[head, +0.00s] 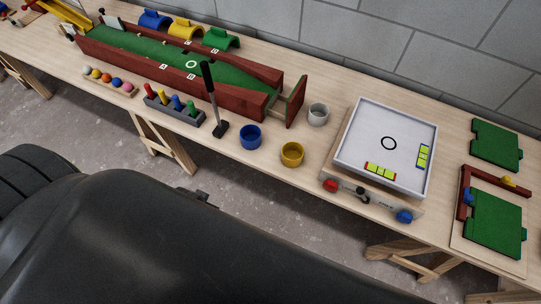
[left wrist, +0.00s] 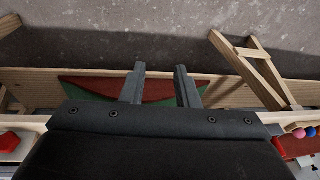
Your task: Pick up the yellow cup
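The yellow cup (head: 292,153) stands upright near the front edge of the wooden table, right of the blue cup (head: 250,137) and in front of the grey-white cup (head: 318,114). My left gripper (left wrist: 160,78) shows in the left wrist view with its two fingers apart and nothing between them. No yellow cup shows in that view. In the head view a large dark part of my own body fills the lower left, and no gripper can be made out clearly. My right gripper is in neither view.
A putter (head: 211,100) stands left of the blue cup, beside a grey peg holder (head: 175,108). A red-walled green lane (head: 168,65) lies behind. A white board (head: 390,147) sits to the right, with a grey strip with red and blue knobs (head: 370,198) in front.

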